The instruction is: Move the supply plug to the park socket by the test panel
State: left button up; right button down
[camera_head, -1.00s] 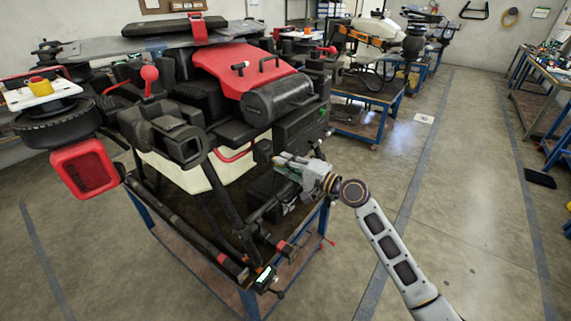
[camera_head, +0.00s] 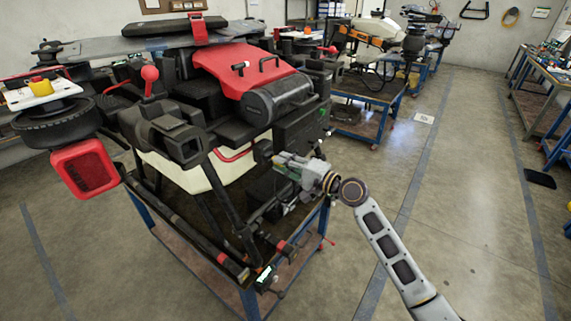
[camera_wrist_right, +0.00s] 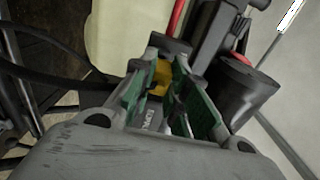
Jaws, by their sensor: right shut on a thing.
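My right gripper (camera_head: 284,163) is at the right side of the big drone, just below a dark box (camera_head: 301,130) with small green lights, which may be the test panel. In the right wrist view the two green-padded fingers (camera_wrist_right: 172,98) are shut on a part with a yellow piece (camera_wrist_right: 160,76) and dark pieces, taken to be the supply plug. The fingers hide much of it. I cannot tell whether it sits in a socket or is free. The park socket cannot be made out. My left gripper is not in view.
The drone, with its red cover (camera_head: 240,72) and cream tank (camera_head: 192,172), stands on a blue-framed cart (camera_head: 250,299). Landing-gear bars and a dark cylinder (camera_wrist_right: 243,90) are close to the gripper.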

jog(key=shift+x, duration=1.05)
dwell(0.4)
jog(key=c, duration=1.3)
grip_release()
jog(key=shift+d, duration=0.1)
jog(key=shift+v, duration=5.9)
